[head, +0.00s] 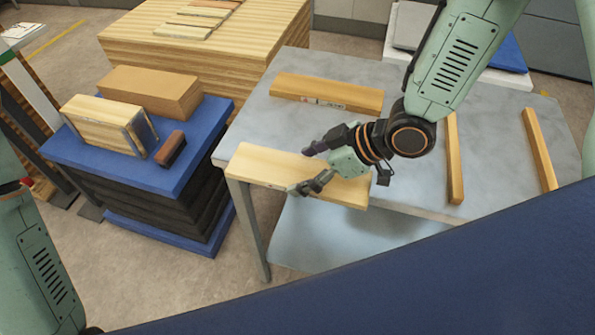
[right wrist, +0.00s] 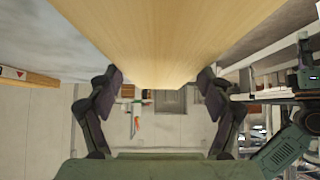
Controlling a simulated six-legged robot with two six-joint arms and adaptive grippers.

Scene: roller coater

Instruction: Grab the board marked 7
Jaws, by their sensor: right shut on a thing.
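A pale wooden board (head: 262,164) is at the front left edge of the grey table. My right gripper (head: 304,170) is shut on it, one finger on each long side. In the right wrist view the board (right wrist: 155,40) fills the top middle, between the two fingers. No number can be read on it. Another board (head: 340,92) lies at the back of the table, with a small label on its side too small to read. My left arm shows at the left edge, but its gripper is out of view.
Two narrow boards, one nearer (head: 453,160) and one at the right (head: 540,150), lie on the grey table (head: 405,185). A blue-topped stack (head: 190,140) at left holds two wooden blocks and a small brush-like item. A large wood stack (head: 225,50) stands behind.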

